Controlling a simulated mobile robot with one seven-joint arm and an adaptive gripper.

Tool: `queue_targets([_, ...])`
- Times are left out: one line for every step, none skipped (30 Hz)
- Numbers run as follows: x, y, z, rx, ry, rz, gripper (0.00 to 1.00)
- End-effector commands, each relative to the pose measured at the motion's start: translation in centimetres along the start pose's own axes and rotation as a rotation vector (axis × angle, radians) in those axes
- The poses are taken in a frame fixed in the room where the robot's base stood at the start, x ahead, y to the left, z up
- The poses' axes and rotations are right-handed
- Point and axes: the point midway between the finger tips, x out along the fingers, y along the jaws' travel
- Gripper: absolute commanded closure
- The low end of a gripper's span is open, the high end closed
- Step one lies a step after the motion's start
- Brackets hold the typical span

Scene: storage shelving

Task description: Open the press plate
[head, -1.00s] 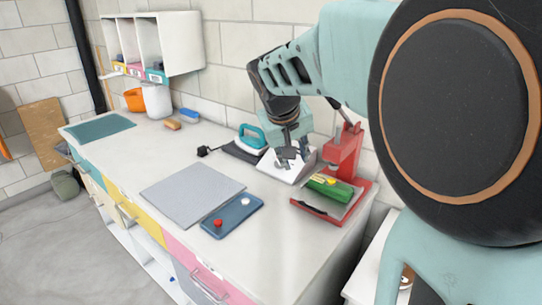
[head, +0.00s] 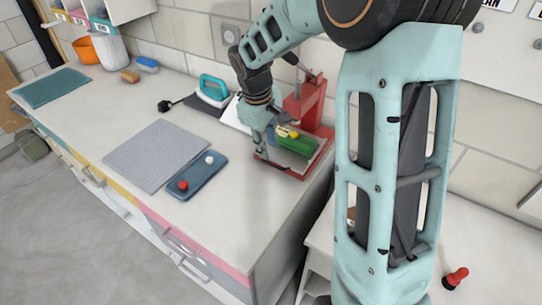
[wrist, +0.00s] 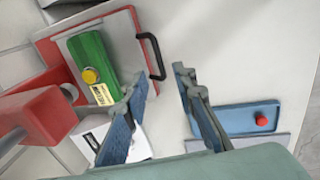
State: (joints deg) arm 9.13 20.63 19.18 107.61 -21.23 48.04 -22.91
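The red press (head: 305,100) stands at the right end of the white counter, and its red post and arm (wrist: 40,115) fill the left of the wrist view. Its grey plate has a red rim (wrist: 45,50) and a black handle (wrist: 151,56) along one edge. A green block (head: 295,145) with a yellow knob and a label lies on the plate; it also shows in the wrist view (wrist: 92,62). My gripper (wrist: 160,83) is open and empty, its fingertips apart from the handle in the picture. In the head view my gripper (head: 263,148) hangs at the plate's left edge, hiding part of it.
A blue tray (head: 208,178) with a red and a white knob lies left of the press, beside a grey mat (head: 155,155). A teal iron (head: 213,92) and a white box (wrist: 137,148) stand behind. The counter in front of the press is clear.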

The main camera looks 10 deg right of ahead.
Motion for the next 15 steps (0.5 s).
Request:
queue_targets([1.2, -0.1, 0.1, -0.001, -0.004, -0.003, 0.75])
queue_targets([1.8, -0.1, 0.1, -0.001, -0.003, -0.003, 0.75])
queue_targets([2.5, -0.1, 0.1, 0.0, -0.003, -0.003, 0.75])
queue_targets([3.1, 0.0, 0.1, 0.0, -0.003, -0.002, 0.75])
queue_targets([3.6, -0.1, 0.1, 0.0, -0.003, -0.002, 0.75])
queue_targets([4.2, -0.1, 0.1, -0.001, -0.002, -0.003, 0.75])
queue_targets([4.7, -0.1, 0.1, -0.001, -0.002, -0.002, 0.75])
queue_targets([5.0, -0.1, 0.1, -0.001, -0.002, -0.001, 0.75])
queue_targets([5.5, -0.1, 0.0, 0.0, -0.001, -0.001, 0.75])
queue_targets([5.8, -0.1, 0.0, 0.0, -0.001, -0.001, 0.75])
queue_targets([6.0, -0.1, 0.0, 0.0, -0.001, -0.001, 0.75])
queue_targets([6.3, 0.0, 0.0, -0.001, -0.001, 0.0, 0.75])
queue_targets([6.5, 0.0, 0.0, -0.001, -0.001, 0.0, 0.75])
queue_targets([6.6, 0.0, 0.0, -0.001, 0.0, 0.001, 0.75])
queue_targets([6.7, 0.0, 0.0, -0.001, 0.0, 0.001, 0.75])
